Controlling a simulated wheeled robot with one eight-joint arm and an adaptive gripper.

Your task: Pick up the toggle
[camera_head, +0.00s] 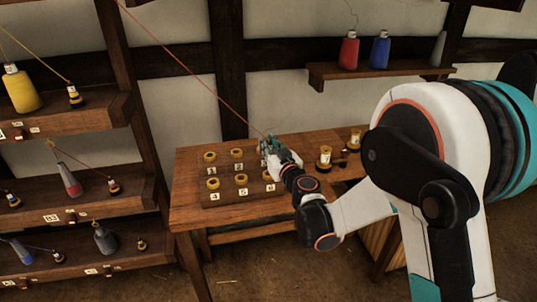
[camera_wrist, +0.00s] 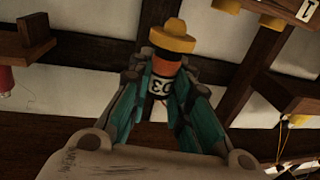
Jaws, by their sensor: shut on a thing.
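My gripper (camera_wrist: 158,88) is shut on a toggle (camera_wrist: 173,37) in the wrist view. The toggle has a yellow flanged end, an orange-red band, a dark body and a white label with black characters turned around. The fingers cover its sides. In the head view my gripper (camera_head: 270,146) is over the right part of a wooden board (camera_head: 225,197) on the table; the toggle is too small and covered to make out there. A taut red thread (camera_head: 195,74) runs from the upper left down to the gripper.
The board holds several yellow rings with number labels on the table (camera_head: 190,222). Yellow-topped toggles (camera_head: 325,156) stand to the right. Shelves (camera_head: 60,120) with thread cones are at left. A wall shelf (camera_head: 380,72) holds a red and a blue spool.

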